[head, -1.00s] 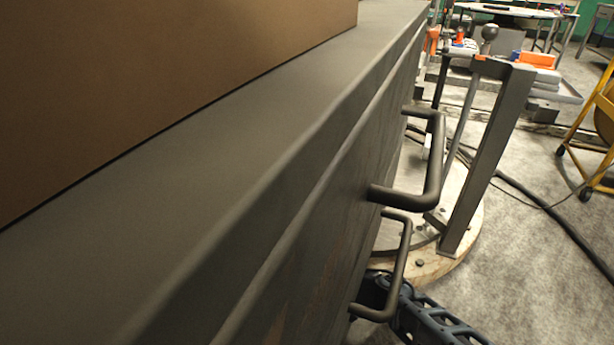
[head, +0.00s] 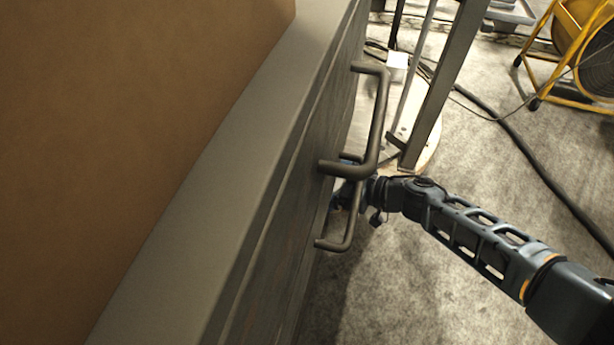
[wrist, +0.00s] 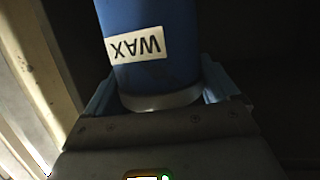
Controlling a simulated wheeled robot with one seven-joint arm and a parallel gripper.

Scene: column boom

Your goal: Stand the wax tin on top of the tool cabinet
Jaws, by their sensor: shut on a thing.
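The wax tin (wrist: 178,75) is a blue cylinder with a pale base band and a white label reading WAX upside down in the wrist view. My gripper (wrist: 158,92) is shut on it, with a finger on each side near that band. The tool cabinet (head: 205,235) is grey, with its top edge and dark bar handles showing in the head view. My arm reaches in from the lower right to the handled front, below the top. There the handles hide most of my gripper, and I cannot make out the tin clearly.
A large brown box (head: 120,130) covers much of the cabinet top, leaving a bare strip along the front edge. Bar handles (head: 375,120) stick out close to my arm. A grey post (head: 440,95) stands behind; a yellow fan (head: 580,45) and a cable (head: 510,140) are at right.

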